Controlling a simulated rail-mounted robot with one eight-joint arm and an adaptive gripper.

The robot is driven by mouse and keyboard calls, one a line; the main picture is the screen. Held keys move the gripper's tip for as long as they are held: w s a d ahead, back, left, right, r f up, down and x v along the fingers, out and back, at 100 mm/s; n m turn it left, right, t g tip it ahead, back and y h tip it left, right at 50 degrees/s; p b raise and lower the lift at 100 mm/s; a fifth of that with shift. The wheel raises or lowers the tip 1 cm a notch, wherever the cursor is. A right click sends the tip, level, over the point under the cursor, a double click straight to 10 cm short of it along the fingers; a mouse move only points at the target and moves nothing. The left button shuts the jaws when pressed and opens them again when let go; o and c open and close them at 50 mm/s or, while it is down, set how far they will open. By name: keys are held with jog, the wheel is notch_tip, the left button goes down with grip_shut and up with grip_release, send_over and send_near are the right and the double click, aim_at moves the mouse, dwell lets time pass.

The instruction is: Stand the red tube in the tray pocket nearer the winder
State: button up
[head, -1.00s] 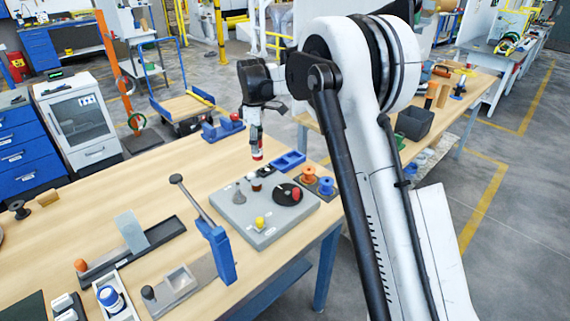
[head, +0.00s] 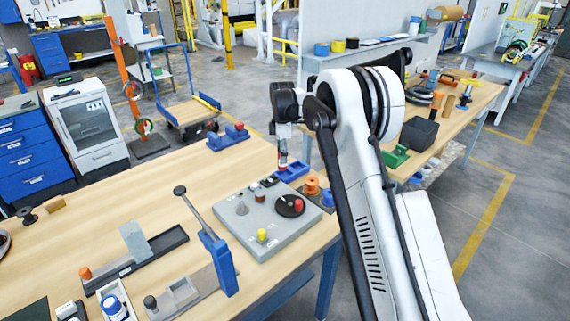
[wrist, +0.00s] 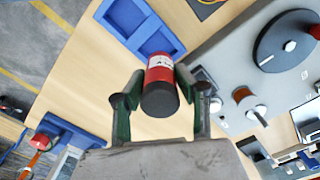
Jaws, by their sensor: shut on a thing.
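My gripper (wrist: 158,92) is shut on the red tube (wrist: 160,72), whose near end is black. The red tube also shows below my gripper in the head view (head: 283,160). The blue tray (head: 300,170) lies on the bench beside the winder's back edge. In the wrist view the tray (wrist: 137,32) shows two pockets, and the tube's far end overlaps the pocket closer to the winder. The tube appears to be held above the tray; the height is hard to tell. The winder (head: 268,238) is a grey box with a black disc.
A blue fixture (head: 228,138) sits at the bench's back. Bare wood lies left of the winder.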

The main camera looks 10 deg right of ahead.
aim_at(285, 165)
jog(key=shift+w+d+f, duration=0.1)
jog(key=shift+d+f, duration=0.25)
jog(key=shift+d, duration=0.1)
jog(key=shift+f+p, duration=0.35)
jog(key=shift+f, duration=1.6)
jog(key=shift+f, duration=0.1)
jog(key=shift+f, duration=0.15)
jog(key=o, duration=1.2)
jog(key=shift+r, duration=0.25)
